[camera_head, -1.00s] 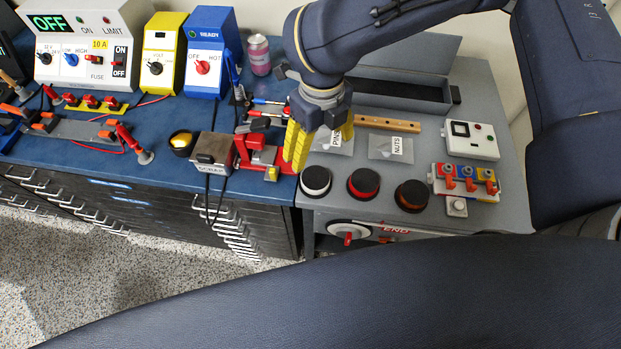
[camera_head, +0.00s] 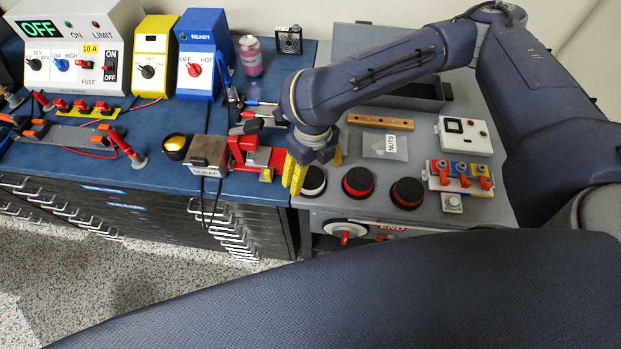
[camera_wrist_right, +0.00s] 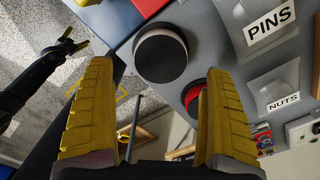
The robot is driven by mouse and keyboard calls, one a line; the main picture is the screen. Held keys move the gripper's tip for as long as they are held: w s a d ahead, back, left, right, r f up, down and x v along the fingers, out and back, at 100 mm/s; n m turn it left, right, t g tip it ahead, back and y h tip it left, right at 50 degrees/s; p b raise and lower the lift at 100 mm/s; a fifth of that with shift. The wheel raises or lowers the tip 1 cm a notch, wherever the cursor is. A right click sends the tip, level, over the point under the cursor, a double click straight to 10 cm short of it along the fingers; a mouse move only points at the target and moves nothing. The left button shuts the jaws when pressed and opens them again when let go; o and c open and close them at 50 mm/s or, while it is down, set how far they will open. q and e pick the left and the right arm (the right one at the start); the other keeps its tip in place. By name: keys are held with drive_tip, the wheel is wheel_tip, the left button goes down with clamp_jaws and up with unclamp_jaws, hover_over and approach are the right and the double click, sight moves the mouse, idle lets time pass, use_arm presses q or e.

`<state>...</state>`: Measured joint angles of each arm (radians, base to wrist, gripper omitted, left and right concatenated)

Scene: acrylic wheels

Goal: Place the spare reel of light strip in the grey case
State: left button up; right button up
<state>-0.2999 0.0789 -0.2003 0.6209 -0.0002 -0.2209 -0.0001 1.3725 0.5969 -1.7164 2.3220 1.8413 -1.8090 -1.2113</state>
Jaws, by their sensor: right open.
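Three squat round reels with black tops stand in a row at the front of the grey bench: one with a white side (camera_head: 313,181), one red (camera_head: 358,182), one amber (camera_head: 407,193). I cannot tell which is the spare. My right gripper (camera_head: 314,175) is open and empty over the white reel, partly hiding it. In the right wrist view the white reel (camera_wrist_right: 160,54) lies beyond and between the spread yellow fingers, apart from them. The grey case (camera_head: 405,101) stands open at the back, partly behind my arm. My left gripper (camera_wrist_right: 72,40) shows small in the wrist view, fingers apart.
A red vise (camera_head: 245,152) stands just left of the white reel.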

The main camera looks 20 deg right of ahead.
sight(312, 178)
drive_tip(key=shift+w+f, duration=0.15)
drive_tip(key=shift+f, duration=2.3)
drive_tip(key=shift+c, duration=0.6)
drive_tip(key=c, duration=1.4)
drive_tip(key=shift+o, duration=0.2)
